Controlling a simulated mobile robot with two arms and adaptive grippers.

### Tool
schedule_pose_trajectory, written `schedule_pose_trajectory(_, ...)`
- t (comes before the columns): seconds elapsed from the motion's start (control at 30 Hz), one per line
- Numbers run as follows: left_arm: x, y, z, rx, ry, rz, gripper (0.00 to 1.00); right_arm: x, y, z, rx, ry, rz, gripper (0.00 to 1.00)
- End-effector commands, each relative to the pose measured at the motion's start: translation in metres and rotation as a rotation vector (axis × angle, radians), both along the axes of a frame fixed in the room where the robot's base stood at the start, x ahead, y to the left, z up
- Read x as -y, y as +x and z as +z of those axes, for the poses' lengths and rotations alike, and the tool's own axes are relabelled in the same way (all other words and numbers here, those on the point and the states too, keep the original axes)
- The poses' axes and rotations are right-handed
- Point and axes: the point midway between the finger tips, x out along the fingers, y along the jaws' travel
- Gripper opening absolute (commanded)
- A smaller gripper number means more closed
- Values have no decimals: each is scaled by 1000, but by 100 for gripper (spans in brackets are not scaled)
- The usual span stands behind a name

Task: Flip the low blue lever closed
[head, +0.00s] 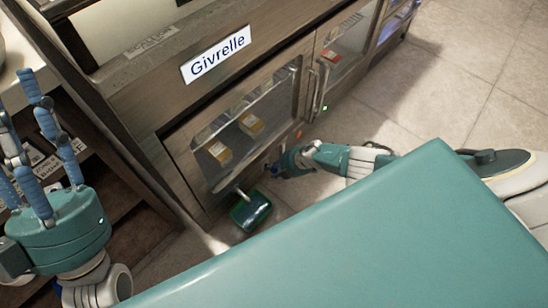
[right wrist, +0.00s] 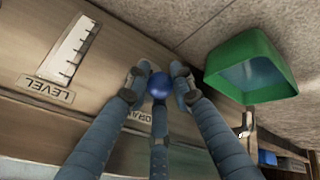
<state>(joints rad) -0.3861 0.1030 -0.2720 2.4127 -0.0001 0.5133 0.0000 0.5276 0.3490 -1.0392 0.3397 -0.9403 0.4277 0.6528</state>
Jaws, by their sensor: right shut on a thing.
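The low blue lever shows in the right wrist view as a round blue knob (right wrist: 159,86), in front of a partly hidden label that seems to read DRAIN. My right gripper (right wrist: 159,80) is shut on the knob, its fingers around it. The lever's stem is hidden, so I cannot tell its angle. In the head view my right gripper (head: 277,167) is low at the cabinet front, and the knob is hard to make out there. My left gripper (head: 38,112) is open and empty at the left, away from the lever, fingers pointing up.
A green tub (head: 250,211) stands on the floor below the cabinet (head: 172,105) marked Givrelle; the right wrist view also shows the tub (right wrist: 222,81). A LEVEL gauge (right wrist: 70,48) is on the panel. Shelves are at left. Tiled floor (head: 455,85) lies open at right.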

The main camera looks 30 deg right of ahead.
Motion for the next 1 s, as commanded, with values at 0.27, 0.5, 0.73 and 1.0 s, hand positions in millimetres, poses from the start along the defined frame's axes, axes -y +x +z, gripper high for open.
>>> schedule_pose_trajectory(0.27,0,-1,0,2,-1,0,40,0,0,0,1,0,0,43)
schedule_pose_trajectory(0.5,0,0,0,1,0,0,40,1,1,1,1,0,0,43)
schedule_pose_trajectory(0.73,0,0,0,1,0,0,40,8,1,9,6,-9,3,43)
schedule_pose_trajectory(1.0,0,0,0,1,0,0,40,11,-13,24,2,-4,5,43)
